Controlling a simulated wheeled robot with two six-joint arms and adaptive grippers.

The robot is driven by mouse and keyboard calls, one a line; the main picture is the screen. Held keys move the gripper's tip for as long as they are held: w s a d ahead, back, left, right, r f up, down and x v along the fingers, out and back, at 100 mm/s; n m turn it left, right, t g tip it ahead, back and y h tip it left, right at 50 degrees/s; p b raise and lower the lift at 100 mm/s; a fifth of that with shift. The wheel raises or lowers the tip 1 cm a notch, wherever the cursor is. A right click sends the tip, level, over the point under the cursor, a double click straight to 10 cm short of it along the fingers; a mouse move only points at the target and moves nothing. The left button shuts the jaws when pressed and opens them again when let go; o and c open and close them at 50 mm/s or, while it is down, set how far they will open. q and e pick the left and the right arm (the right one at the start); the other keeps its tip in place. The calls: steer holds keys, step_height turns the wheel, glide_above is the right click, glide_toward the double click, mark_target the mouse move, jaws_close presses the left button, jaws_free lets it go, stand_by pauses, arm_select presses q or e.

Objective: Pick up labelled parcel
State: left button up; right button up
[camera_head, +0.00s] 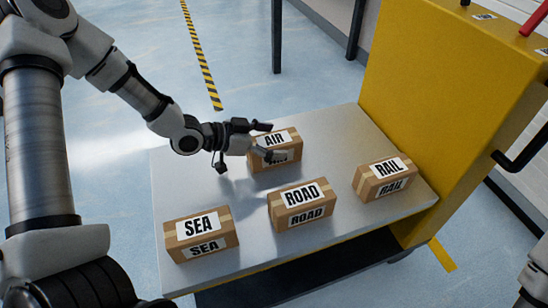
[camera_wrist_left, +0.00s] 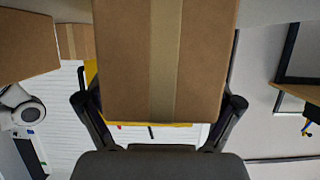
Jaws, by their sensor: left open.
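Four cardboard parcels with white labels stand apart on a grey cart top (camera_head: 165,175). They are the SEA parcel (camera_head: 190,247), the ROAD parcel (camera_head: 276,210), the RAIL parcel (camera_head: 368,183) and the AIR parcel (camera_head: 290,160). My left gripper (camera_head: 272,141) is open at the AIR parcel, its fingers overlapping it in the head view. In the left wrist view a taped parcel face (camera_wrist_left: 195,60) fills the space ahead, between the open left fingers (camera_wrist_left: 160,108). Contact cannot be told. My right gripper is out of view; only a bit of that arm shows.
A yellow upright panel (camera_head: 450,100) with a black handle (camera_head: 522,160) rises at the cart's right side. The pale blue floor carries a black-yellow stripe (camera_head: 200,55). Other parcels (camera_wrist_left: 25,45) show at the left wrist view's left edge. Bare cart top lies between the parcels.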

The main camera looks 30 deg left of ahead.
arm_select(q)
steer(key=c, duration=1.5)
